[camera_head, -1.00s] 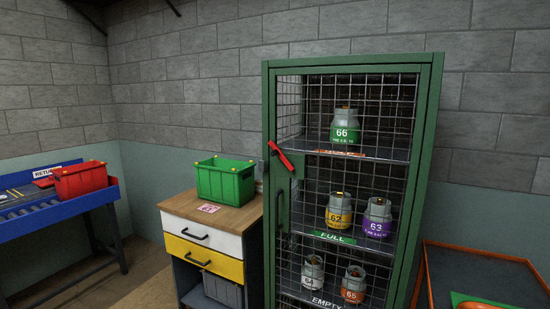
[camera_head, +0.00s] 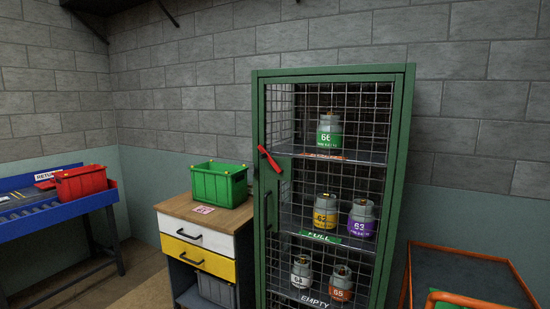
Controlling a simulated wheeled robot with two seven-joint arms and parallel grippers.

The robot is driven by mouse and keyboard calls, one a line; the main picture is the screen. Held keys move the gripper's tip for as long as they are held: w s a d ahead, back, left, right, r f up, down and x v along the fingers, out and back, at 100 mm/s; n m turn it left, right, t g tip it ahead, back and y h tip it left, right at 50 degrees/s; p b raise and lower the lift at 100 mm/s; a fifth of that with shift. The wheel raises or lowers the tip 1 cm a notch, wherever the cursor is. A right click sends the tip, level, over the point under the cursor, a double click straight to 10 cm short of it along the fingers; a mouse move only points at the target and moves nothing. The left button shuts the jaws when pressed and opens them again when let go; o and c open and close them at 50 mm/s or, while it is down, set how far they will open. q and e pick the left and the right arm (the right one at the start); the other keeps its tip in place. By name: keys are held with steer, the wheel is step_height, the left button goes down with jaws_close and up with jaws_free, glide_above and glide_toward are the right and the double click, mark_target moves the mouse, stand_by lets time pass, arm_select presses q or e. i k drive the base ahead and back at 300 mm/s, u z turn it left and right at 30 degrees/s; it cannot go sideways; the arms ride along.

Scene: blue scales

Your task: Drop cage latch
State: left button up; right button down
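The tall green cage (camera_head: 258,215) stands at the centre with its mesh door closed across the front. Its red latch handle (camera_head: 270,158) sits on the left side of the door frame, tilted with its upper end to the left. A dark door handle (camera_head: 268,210) is below the latch. Inside, gas cylinder 66 (camera_head: 328,133) is on the top shelf, cylinders 62 (camera_head: 325,212) and 63 (camera_head: 362,219) are on the shelf marked FULL, and cylinders 64 (camera_head: 301,272) and 65 (camera_head: 340,283) are on the shelf marked EMPTY. Neither gripper is in view.
A wooden-topped drawer cabinet (camera_head: 178,208) with a green crate (camera_head: 219,184) stands left of the cage. A blue table (camera_head: 45,222) with a red crate (camera_head: 80,183) is at far left. An orange-railed cart (camera_head: 470,250) is at right. Floor shows between table and cabinet.

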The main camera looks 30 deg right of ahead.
mark_target(265, 154)
steer(key=k, duration=1.05)
steer(key=u, duration=0.4)
steer(key=i, duration=0.6)
steer(key=u, duration=0.65)
steer(key=i, duration=1.05)
steer(key=z, duration=0.45)
steer(key=i, duration=0.75)
steer(key=z, duration=1.25)
steer(key=i, duration=0.4)
steer(key=z, duration=0.35)
